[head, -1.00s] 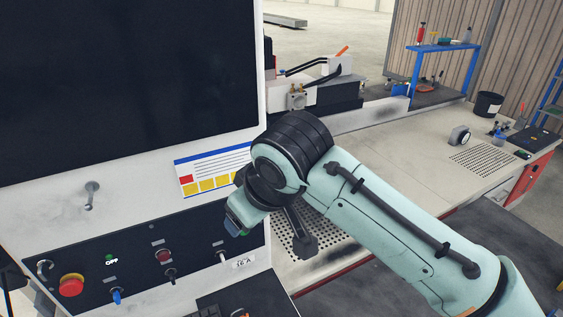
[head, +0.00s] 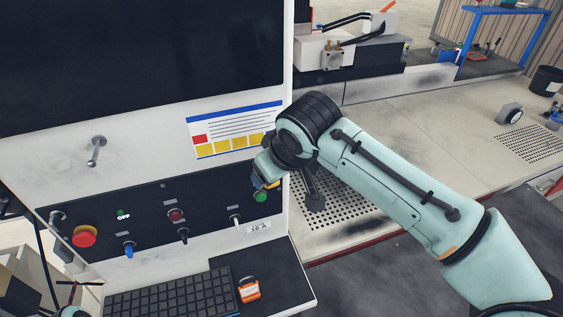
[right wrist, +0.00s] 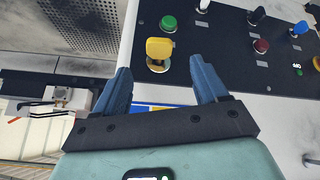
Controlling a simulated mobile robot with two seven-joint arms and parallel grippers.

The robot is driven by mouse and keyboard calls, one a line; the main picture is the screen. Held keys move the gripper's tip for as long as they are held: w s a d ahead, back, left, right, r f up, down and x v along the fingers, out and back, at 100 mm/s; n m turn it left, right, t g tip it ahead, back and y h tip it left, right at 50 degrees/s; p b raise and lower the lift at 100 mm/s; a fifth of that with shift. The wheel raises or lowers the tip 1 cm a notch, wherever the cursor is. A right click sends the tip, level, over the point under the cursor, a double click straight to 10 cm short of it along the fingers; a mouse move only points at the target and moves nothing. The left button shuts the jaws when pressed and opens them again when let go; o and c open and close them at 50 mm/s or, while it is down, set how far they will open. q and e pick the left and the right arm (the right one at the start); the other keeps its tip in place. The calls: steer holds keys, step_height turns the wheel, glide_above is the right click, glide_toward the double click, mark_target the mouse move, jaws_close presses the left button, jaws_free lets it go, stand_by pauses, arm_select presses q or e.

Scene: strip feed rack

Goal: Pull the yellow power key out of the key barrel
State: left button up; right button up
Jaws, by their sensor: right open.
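The yellow power key (right wrist: 159,48) stands upright in its round metal key barrel (right wrist: 157,66) on the black control panel, in the right wrist view. In the head view only a small yellow piece of the key (head: 273,184) shows, beside my gripper. My right gripper (right wrist: 160,72) is open. Its two blue fingers point at the panel, one on each side of the key in the picture, with clear gaps and no visible contact. In the head view the right wrist hides most of the barrel and the fingers.
A green button (right wrist: 168,23) sits beside the key. A red mushroom button (head: 84,237), a blue switch (head: 129,250) and other switches line the panel (head: 150,217). Below are a keyboard (head: 170,298) and an orange item (head: 249,289). A perforated table (head: 345,208) lies to the right.

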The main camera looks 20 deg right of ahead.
steer(key=shift+x, duration=2.35)
arm_select(q)
steer(key=shift+s+f, duration=0.1)
steer(key=shift+f, duration=0.1)
arm_select(e)
steer(key=c, duration=1.3)
arm_select(q)
steer(key=shift+f, duration=0.1)
arm_select(e)
steer(key=shift+s, duration=0.15)
